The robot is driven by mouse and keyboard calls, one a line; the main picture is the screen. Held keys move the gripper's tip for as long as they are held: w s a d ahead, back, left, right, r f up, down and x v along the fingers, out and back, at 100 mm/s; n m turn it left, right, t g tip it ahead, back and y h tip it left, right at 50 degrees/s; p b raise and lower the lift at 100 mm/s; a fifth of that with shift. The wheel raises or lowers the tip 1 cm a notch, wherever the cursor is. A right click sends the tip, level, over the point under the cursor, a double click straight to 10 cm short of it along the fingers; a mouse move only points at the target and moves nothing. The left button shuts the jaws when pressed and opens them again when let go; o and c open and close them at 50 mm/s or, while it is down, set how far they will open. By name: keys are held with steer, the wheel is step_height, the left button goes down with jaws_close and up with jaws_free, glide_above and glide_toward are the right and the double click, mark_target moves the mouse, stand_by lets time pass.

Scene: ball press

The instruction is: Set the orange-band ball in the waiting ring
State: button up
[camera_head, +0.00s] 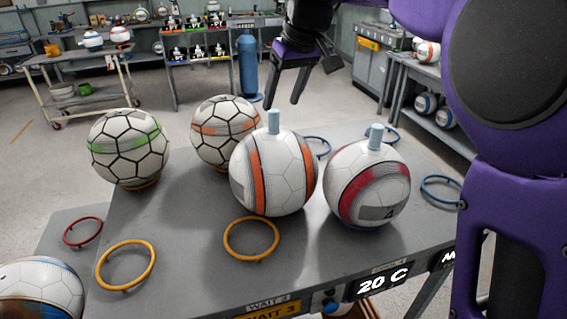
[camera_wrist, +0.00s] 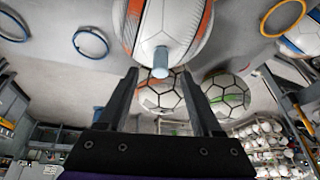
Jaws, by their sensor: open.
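The orange-band ball (camera_head: 305,185), white with orange bands and a pale blue peg (camera_head: 273,122) on top, stands on the grey table; what is under it is hidden. It also shows in the wrist view (camera_wrist: 190,22), its peg between the fingertips in the picture. My gripper (camera_head: 284,103) is open and empty; in the head view its fingertips appear above the ball's peg. In the wrist view the fingers (camera_wrist: 158,72) are spread apart. Two empty yellow rings (camera_head: 228,240) (camera_head: 98,270) lie in front; a WAIT 3 label (camera_head: 268,309) is on the table edge. I cannot tell which is the waiting ring.
A red-band ball (camera_head: 372,190) with a peg stands close right of the orange-band ball. Black-seamed green (camera_head: 125,150) and orange (camera_head: 212,135) balls stand behind left. A blue-and-white ball (camera_head: 40,290) is at lower left. Empty red (camera_head: 70,241) and blue (camera_head: 425,190) rings flank the table.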

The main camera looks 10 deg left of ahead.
mark_target(277, 117)
steer(key=shift+x, duration=3.6)
steer(key=shift+s, duration=0.2)
jaws_close()
